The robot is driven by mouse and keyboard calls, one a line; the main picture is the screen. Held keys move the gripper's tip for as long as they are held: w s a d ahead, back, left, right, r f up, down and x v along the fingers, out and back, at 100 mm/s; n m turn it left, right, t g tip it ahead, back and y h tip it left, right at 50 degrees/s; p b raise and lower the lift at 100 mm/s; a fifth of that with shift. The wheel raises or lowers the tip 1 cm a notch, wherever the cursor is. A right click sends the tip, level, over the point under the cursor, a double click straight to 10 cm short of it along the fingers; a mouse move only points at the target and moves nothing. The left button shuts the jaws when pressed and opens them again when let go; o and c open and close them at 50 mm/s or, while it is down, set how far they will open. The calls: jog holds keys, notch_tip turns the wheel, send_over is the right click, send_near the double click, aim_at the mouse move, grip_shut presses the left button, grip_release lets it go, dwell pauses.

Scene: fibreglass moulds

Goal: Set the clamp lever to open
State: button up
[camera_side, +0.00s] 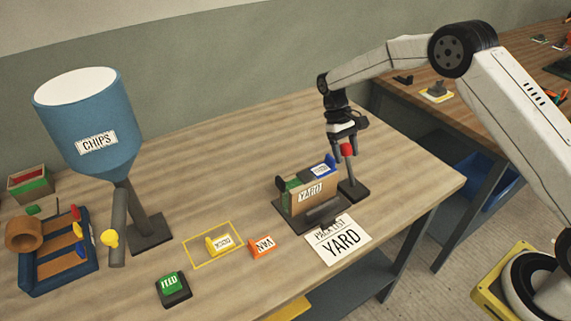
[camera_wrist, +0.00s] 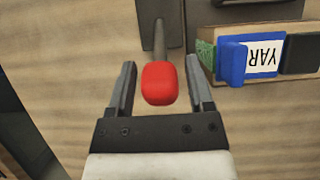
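The clamp lever's red knob (camera_side: 347,149) tops a thin grey stem on a dark base plate (camera_side: 354,191), just right of the YARD box (camera_side: 310,195). The stem looks nearly upright in the side view. My gripper (camera_side: 344,154) points down around the knob from above. In the wrist view the red knob (camera_wrist: 159,84) sits between the two fingers of my gripper (camera_wrist: 159,65), with a gap on each side. The fingers are open and hold nothing. No open or closed marking on the clamp is readable.
The YARD box has a blue piece (camera_side: 322,170) and a green piece (camera_side: 291,185) at its top, close to my gripper. A YARD pack list (camera_side: 339,239) lies in front. The chips hopper (camera_side: 90,115), green button (camera_side: 172,284) and orange tag (camera_side: 262,247) are further left.

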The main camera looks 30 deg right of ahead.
jog(key=shift+o, duration=0.2)
jog(key=shift+s, duration=0.1)
jog(key=shift+v, duration=3.85)
jog(key=shift+s, duration=0.1)
jog(key=shift+s+a+r+t, duration=0.1)
jog(key=shift+s+r+t, duration=0.15)
jog(key=shift+s, duration=0.1)
jog(key=shift+s+a+r+t, duration=0.1)
jog(key=shift+s+t, duration=0.15)
jog(key=shift+s, duration=0.15)
jog(key=s+a+t, duration=0.1)
jog(key=s+t, duration=0.6)
jog(key=s, duration=1.5)
jog(key=shift+s+a, duration=0.3)
jog(key=shift+s, duration=0.05)
jog(key=shift+f, duration=0.15)
